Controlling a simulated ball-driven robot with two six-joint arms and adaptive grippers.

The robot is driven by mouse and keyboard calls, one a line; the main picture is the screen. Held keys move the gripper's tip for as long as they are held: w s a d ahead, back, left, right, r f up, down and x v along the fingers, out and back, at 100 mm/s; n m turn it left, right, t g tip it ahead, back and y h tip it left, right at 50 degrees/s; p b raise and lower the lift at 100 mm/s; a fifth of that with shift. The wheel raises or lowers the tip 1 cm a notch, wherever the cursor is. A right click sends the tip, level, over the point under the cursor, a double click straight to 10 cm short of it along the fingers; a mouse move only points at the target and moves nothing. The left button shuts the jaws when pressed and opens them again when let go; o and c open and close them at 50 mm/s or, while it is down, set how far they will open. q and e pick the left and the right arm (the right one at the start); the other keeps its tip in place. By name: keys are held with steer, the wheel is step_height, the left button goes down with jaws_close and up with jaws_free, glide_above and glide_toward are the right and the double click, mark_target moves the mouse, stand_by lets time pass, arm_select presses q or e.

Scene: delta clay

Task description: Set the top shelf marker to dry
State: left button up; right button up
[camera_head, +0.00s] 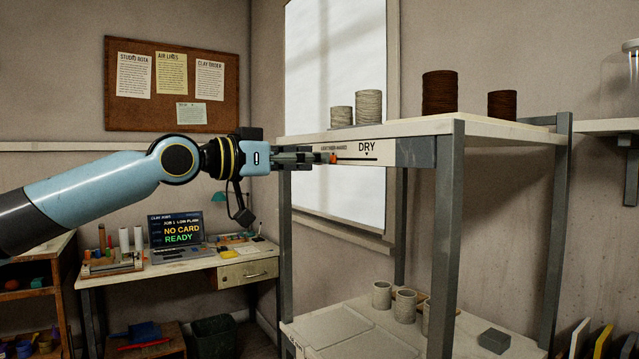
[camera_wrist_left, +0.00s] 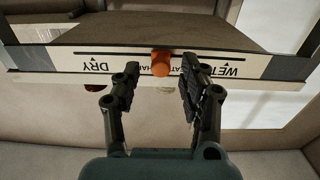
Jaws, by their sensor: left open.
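The top shelf marker is an orange knob (camera_head: 333,158) on the white label strip along the top shelf's front edge. In the left wrist view, where the lettering is upside down, the knob (camera_wrist_left: 161,64) sits about midway along the black line between DRY (camera_wrist_left: 99,66) and WET (camera_wrist_left: 231,71). In the head view, DRY (camera_head: 366,146) is to the right of the knob, and WET is hidden behind my gripper. My left gripper (camera_head: 322,158) is open at the strip, with the knob in line with the gap between its fingertips. Whether either finger touches it, I cannot tell.
The top shelf (camera_head: 480,130) holds grey pots (camera_head: 368,106) and dark brown pots (camera_head: 440,92). Metal posts (camera_head: 446,240) stand at the rack's corners. Lower down are small pots (camera_head: 405,305) and a grey block (camera_head: 494,341). A desk (camera_head: 180,268) with a laptop (camera_head: 176,231) stands behind my arm.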

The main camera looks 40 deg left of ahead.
arm_select(q)
steer(key=shift+p+x, duration=0.5)
steer(key=shift+x, duration=0.85)
jaws_close()
